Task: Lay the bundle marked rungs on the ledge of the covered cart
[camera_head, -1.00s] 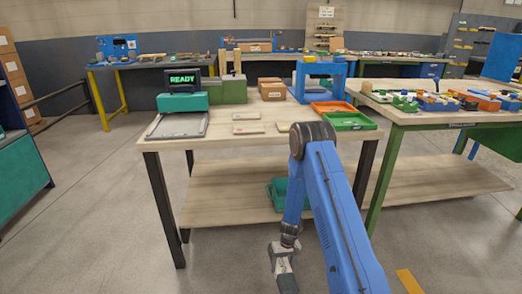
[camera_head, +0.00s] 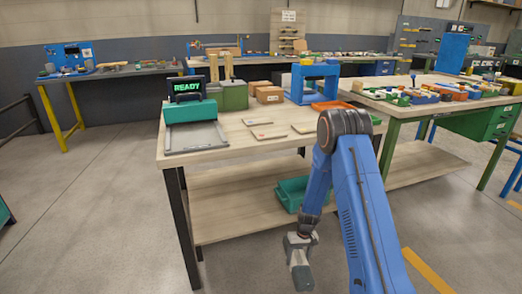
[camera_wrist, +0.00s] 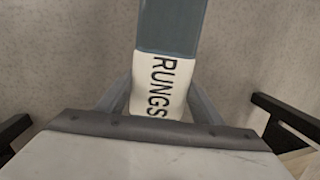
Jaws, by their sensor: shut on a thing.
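My gripper (camera_wrist: 160,100) is shut on the bundle marked rungs (camera_wrist: 166,88), seen in the wrist view. The bundle has a white band with the black word RUNGS and a blue-grey part beyond it. One grey finger lies along each side of it. In the head view my gripper (camera_head: 301,270) hangs low in front of the workbench, over the floor; the bundle cannot be made out there. I cannot identify the covered cart or its ledge in either view.
A wooden workbench (camera_head: 238,142) stands ahead, with a READY screen (camera_head: 187,87), a grey tray (camera_head: 196,137), boxes and a blue frame on top. A teal bin (camera_head: 291,192) sits on its lower shelf. A green-legged table (camera_head: 440,105) stands right.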

